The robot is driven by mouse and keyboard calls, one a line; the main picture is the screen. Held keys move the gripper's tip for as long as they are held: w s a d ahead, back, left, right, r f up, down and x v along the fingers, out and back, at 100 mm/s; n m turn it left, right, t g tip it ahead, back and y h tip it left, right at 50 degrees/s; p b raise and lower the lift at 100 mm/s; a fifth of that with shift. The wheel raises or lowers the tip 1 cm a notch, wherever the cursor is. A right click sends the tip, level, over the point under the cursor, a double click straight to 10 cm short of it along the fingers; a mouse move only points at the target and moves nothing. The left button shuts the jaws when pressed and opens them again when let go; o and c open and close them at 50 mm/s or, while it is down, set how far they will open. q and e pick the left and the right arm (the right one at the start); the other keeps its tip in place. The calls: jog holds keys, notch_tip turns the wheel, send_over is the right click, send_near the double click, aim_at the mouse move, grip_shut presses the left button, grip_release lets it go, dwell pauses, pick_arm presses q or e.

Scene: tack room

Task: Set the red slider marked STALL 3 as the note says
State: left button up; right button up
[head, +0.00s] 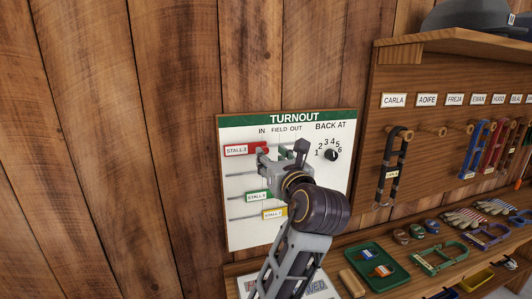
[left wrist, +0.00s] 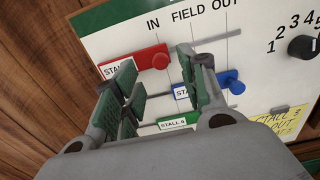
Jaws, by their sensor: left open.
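The red slider marked STALL 3 (head: 237,150) sits at the left of the top rail on the TURNOUT board (head: 238,232), with its knob under IN. In the left wrist view the red slider (left wrist: 136,63) shows its round knob, and its label is partly covered by a finger. My left gripper (head: 283,151) is open in front of the board. Its fingers (left wrist: 158,85) appear on either side of the red knob; I cannot tell the gap in depth. A yellow note (left wrist: 279,124) reads STALL 3 OUT; its lower part is hard to read. My right gripper is not in view.
A blue slider (left wrist: 232,81) sits right on the rail below, close to my right-hand finger. Green (head: 256,196) and yellow (head: 272,213) sliders are lower. A black BACK AT dial (head: 331,155) is at the right. A shelf with a green tray (head: 381,283) lies below.

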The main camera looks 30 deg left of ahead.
aim_at(265, 151)
pick_arm(q)
jog(key=shift+x, duration=2.75)
jog(key=shift+c, duration=0.4)
jog(key=c, duration=0.7)
grip_shut()
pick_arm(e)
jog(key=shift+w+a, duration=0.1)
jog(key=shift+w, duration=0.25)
